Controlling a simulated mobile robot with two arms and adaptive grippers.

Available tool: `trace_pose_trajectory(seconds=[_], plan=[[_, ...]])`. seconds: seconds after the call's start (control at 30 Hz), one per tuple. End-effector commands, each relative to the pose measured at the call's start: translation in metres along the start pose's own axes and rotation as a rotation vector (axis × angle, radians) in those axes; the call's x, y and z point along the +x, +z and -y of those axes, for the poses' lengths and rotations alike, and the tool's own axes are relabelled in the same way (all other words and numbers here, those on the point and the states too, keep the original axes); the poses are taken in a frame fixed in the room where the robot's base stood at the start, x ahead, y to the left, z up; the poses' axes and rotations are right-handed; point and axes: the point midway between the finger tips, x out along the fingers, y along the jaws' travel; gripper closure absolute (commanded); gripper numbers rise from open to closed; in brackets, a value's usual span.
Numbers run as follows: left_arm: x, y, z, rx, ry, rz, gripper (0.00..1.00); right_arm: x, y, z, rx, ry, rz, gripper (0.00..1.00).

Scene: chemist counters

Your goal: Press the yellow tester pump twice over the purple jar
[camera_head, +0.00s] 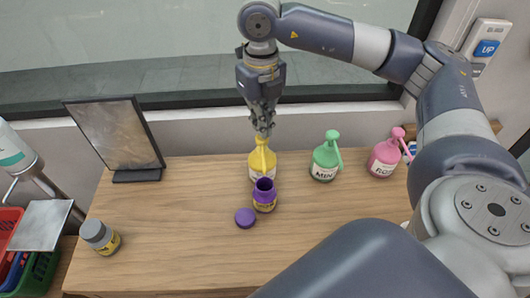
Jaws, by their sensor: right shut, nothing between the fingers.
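The yellow tester pump (262,163) stands on the wooden counter. The purple jar (264,196) stands open just in front of it, under the yellow nozzle. Its purple lid (245,218) lies on the counter to the left of the jar. My right gripper (263,132) points down with its fingers shut and empty, right over the yellow pump's head. Whether the fingertips touch the pump head I cannot tell. My left gripper is not in view.
A green pump bottle (326,158) and a pink pump bottle (385,155) stand to the right. A framed mirror (117,135) stands at the back left. A grey-lidded jar (100,237) is at the front left. The counter (180,220) is clear between.

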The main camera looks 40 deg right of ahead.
Motion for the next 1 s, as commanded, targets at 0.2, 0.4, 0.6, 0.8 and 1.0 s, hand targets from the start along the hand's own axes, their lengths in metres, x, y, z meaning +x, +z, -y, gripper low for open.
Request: trace_pose_trajectory(seconds=[0.2, 0.4, 0.6, 0.8, 1.0], plan=[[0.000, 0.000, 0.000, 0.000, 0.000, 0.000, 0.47, 0.000, 0.000, 0.000, 0.000, 0.000, 0.001, 1.00], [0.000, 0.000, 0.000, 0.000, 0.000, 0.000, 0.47, 0.000, 0.000, 0.000, 0.000, 0.000, 0.002, 1.00], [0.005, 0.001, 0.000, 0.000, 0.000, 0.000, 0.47, 0.005, 0.000, 0.000, 0.000, 0.000, 0.001, 1.00], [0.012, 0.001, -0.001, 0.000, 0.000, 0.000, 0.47, 0.013, 0.000, 0.000, 0.000, 0.000, 0.001, 1.00], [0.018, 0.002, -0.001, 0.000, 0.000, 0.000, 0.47, 0.020, 0.000, 0.000, 0.000, 0.000, 0.002, 1.00]])
